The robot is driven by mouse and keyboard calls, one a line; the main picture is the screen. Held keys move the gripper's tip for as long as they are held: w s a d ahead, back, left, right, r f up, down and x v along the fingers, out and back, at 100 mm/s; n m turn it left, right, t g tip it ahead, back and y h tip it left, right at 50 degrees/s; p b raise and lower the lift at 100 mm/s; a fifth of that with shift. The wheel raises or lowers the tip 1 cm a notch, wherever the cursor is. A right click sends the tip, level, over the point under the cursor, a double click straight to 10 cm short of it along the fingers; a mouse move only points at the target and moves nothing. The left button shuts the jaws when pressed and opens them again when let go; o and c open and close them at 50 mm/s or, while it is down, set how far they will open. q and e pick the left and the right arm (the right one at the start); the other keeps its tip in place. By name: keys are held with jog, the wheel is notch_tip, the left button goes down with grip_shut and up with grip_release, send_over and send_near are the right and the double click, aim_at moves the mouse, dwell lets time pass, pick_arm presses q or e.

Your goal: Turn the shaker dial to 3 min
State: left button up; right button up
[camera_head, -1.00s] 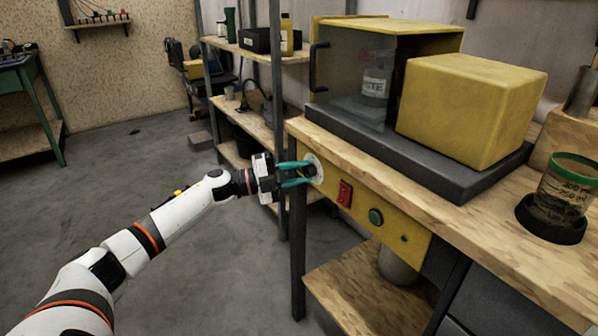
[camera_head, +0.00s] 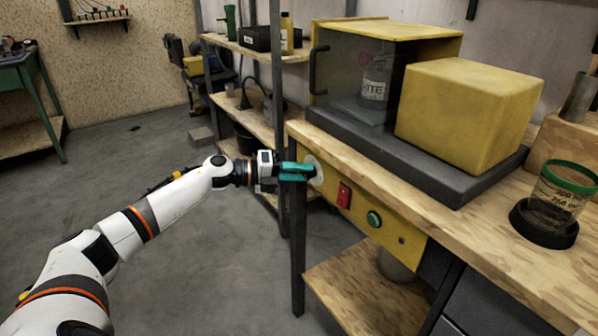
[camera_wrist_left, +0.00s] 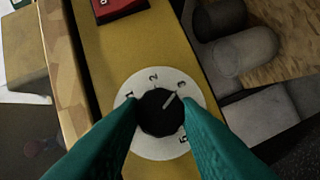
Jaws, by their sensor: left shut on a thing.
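The shaker dial is a white disc (camera_wrist_left: 150,145) with printed numbers and a black knob (camera_wrist_left: 160,112) at its middle. The knob's pale pointer line aims up and right, at about the 3. My left gripper (camera_head: 300,172) has teal fingers and is shut on the knob, with one finger on each side in the left wrist view (camera_wrist_left: 162,108). In the head view the fingers cover the knob, and only part of the white disc (camera_head: 316,170) shows. The shaker (camera_head: 440,155) is a dark-based machine on the bench, above the yellow control panel. My right gripper is out of view.
The yellow panel also holds a red switch (camera_head: 343,194) and a green button (camera_head: 374,219). A shelf rack (camera_head: 250,113) stands behind my left arm.

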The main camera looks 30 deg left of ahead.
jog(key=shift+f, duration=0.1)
pick_arm(q)
jog(key=o, duration=1)
jog(key=shift+v, duration=5.95)
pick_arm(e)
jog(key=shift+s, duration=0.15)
pick_arm(q)
jog(key=shift+d+f, duration=0.1)
jog(key=shift+f, duration=0.05)
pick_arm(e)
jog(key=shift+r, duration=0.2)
